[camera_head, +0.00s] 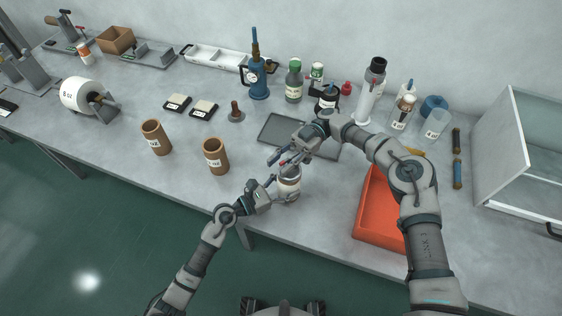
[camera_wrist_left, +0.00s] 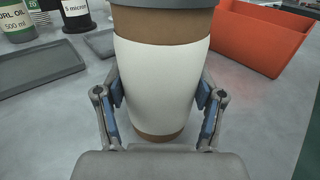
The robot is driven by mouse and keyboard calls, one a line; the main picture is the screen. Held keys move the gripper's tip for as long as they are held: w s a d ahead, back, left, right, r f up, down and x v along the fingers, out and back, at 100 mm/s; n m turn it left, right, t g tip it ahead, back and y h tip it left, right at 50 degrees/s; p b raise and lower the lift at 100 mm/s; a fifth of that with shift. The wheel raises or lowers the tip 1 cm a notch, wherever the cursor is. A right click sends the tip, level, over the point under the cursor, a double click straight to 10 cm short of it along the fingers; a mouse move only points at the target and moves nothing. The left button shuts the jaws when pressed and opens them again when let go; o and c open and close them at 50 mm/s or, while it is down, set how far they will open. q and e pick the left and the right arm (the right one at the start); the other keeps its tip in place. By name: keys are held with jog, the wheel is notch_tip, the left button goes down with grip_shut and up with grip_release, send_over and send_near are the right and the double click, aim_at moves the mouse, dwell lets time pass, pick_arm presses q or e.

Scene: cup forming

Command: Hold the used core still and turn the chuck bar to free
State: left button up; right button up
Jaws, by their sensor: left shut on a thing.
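The used core (camera_head: 290,186), a brown cylinder with a broad white band, stands upright near the table's front edge. In the left wrist view the core (camera_wrist_left: 160,85) fills the middle, with a dark grey piece (camera_wrist_left: 165,3) at its top, cut off by the frame. My left gripper (camera_head: 276,188) is shut on the core, one blue-padded finger on each side of the white band. My right gripper (camera_head: 281,158) is just above the core's top, pointing down and left. Its fingers hide the top, so I cannot make out the chuck bar or whether they grip it.
An orange-red tray (camera_head: 372,222) lies to the right of the core. A flat grey tray (camera_head: 274,128) lies behind it. Two brown cylinders (camera_head: 156,137) (camera_head: 216,156) stand to the left. Bottles and a white open cabinet (camera_head: 518,150) line the back and right.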

notch_tip(320, 180, up, 10)
jog(key=shift+w+f, duration=0.1)
jog(key=shift+f, duration=0.05)
jog(key=shift+c, duration=0.3)
